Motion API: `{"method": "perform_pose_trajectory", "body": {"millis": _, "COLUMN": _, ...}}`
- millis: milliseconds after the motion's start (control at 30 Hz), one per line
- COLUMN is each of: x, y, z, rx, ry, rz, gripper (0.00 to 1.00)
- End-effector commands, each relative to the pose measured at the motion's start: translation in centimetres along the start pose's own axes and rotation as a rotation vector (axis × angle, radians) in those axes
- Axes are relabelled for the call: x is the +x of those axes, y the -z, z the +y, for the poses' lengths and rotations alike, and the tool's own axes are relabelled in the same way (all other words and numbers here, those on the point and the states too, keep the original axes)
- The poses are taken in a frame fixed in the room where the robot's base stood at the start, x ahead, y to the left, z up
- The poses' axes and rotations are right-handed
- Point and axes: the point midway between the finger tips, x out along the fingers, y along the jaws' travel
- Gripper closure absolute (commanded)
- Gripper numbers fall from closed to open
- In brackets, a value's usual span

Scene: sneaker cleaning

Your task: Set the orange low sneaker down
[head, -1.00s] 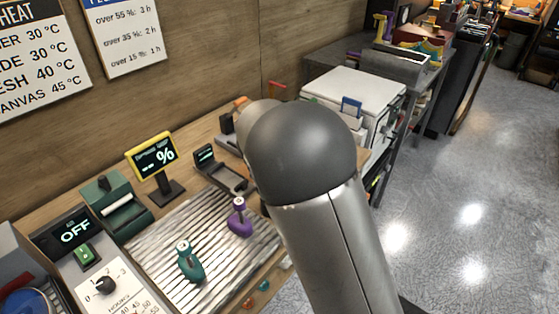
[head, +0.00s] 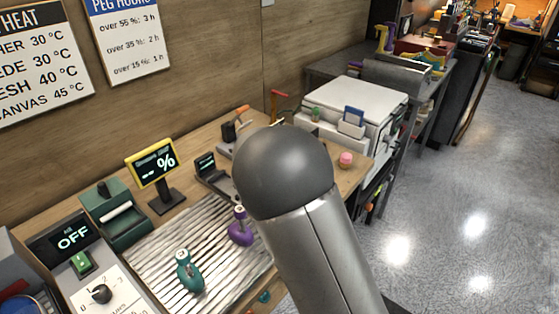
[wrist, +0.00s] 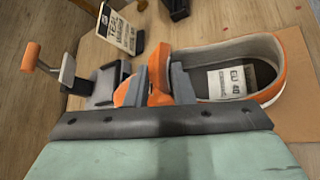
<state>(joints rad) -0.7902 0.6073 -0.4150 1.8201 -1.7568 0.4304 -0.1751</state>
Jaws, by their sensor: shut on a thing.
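The orange low sneaker (wrist: 281,62) shows in the wrist view, right of my gripper's fingers, with its opening facing the camera. A white "EU 40" label lies on its dark insole. My gripper (wrist: 158,84) is shut on an orange part of the sneaker. The sneaker's underside is hidden, and I cannot tell whether it touches the surface below. In the head view my arm hides both the gripper and the sneaker.
In the wrist view, an orange-handled clamp (wrist: 48,64) and a printed card (wrist: 119,29) are close left of the gripper. In the head view, a ridged board (head: 160,262) holds a green tool (head: 189,272) and a purple tool (head: 240,228). A white-topped cabinet (head: 350,105) stands at the right.

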Motion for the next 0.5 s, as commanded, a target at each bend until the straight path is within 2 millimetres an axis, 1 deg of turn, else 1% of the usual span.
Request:
{"method": "perform_pose_trajectory", "body": {"millis": 267, "x": 0.38, "y": 0.47, "z": -0.35, "rx": 0.002, "ry": 0.0, "rz": -0.001, "gripper": 1.0}}
{"method": "perform_pose_trajectory", "body": {"millis": 300, "x": 0.32, "y": 0.45, "z": -0.34, "rx": 0.001, "ry": 0.001, "rz": 0.0, "gripper": 0.7}}
{"method": "perform_pose_trajectory", "body": {"millis": 333, "x": 0.3, "y": 0.44, "z": -0.32, "rx": 0.0, "ry": 0.001, "rz": 0.0, "gripper": 0.62}}
{"method": "perform_pose_trajectory", "body": {"millis": 367, "x": 0.3, "y": 0.43, "z": -0.32, "rx": 0.0, "ry": 0.001, "rz": 0.0, "gripper": 0.56}}
{"method": "perform_pose_trajectory", "body": {"millis": 500, "x": 0.29, "y": 0.43, "z": -0.31, "rx": 0.0, "ry": 0.001, "rz": 0.0, "gripper": 0.56}}
